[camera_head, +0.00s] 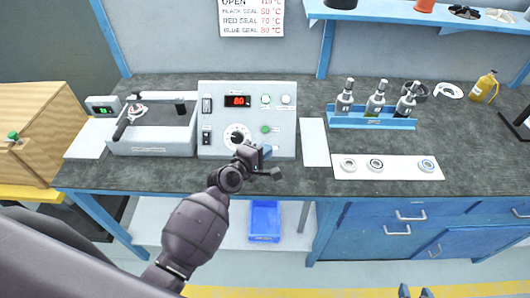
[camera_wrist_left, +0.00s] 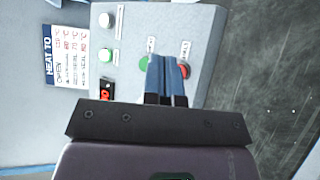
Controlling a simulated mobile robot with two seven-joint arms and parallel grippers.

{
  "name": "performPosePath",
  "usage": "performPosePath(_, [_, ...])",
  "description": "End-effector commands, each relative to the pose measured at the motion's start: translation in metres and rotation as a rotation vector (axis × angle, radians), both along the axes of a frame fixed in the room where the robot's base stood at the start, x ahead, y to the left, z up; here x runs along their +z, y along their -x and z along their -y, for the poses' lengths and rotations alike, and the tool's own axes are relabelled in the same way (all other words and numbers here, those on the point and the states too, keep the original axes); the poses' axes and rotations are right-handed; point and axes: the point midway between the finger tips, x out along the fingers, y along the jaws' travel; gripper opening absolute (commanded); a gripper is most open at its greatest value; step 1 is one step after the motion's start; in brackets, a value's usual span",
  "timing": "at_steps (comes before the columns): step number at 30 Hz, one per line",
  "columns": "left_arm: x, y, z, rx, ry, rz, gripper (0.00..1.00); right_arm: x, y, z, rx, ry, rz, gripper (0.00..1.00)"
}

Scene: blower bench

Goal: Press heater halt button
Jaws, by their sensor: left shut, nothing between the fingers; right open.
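The heater control box (camera_head: 218,152) stands on the bench, grey with a red lit display (camera_head: 237,101) and a black knob (camera_head: 236,137). In the left wrist view a red button (camera_wrist_left: 184,71) and a green button (camera_wrist_left: 144,63) sit on its panel, each by a small label. My left gripper (camera_head: 266,153) is shut and empty at the lower right of the panel. Its blue fingers (camera_wrist_left: 167,78) point at the panel between the two buttons, partly covering the red one. Contact cannot be told. In the head view the red button is hidden. My right gripper (camera_head: 415,293) barely shows at the bottom edge, open.
A grey tray device (camera_head: 152,147) stands left of the box, with a white plate (camera_head: 314,142) to its right. Several bottles sit in a blue rack (camera_head: 371,122); rings lie on a white strip (camera_head: 398,170). A shelf (camera_head: 440,15) overhangs the back right.

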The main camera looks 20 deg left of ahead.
Motion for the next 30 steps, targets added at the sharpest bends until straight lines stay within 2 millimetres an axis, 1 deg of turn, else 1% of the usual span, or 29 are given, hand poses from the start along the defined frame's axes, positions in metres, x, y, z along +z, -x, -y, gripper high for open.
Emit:
performPosePath(1, [-0.009, -0.004, -0.001, 0.000, -0.001, -0.002, 0.00, -0.009, -0.001, -0.001, 0.002, 0.000, 0.002, 0.43])
performPosePath(9, [-0.024, -0.020, -0.005, 0.000, 0.000, -0.001, 0.00, -0.027, -0.002, -0.001, 0.003, -0.001, -0.003, 0.43])
performPosePath(19, [-0.026, -0.025, -0.007, 0.000, 0.001, 0.000, 0.00, -0.039, 0.008, 0.000, -0.002, 0.001, -0.029, 0.43])
performPosePath(24, [-0.026, -0.025, -0.007, 0.000, 0.000, 0.000, 0.00, -0.041, 0.011, 0.001, -0.003, 0.000, -0.035, 0.43])
performPosePath(30, [-0.026, -0.025, -0.007, 0.000, 0.000, 0.000, 0.00, -0.040, 0.010, 0.001, -0.003, 0.000, -0.032, 0.43])
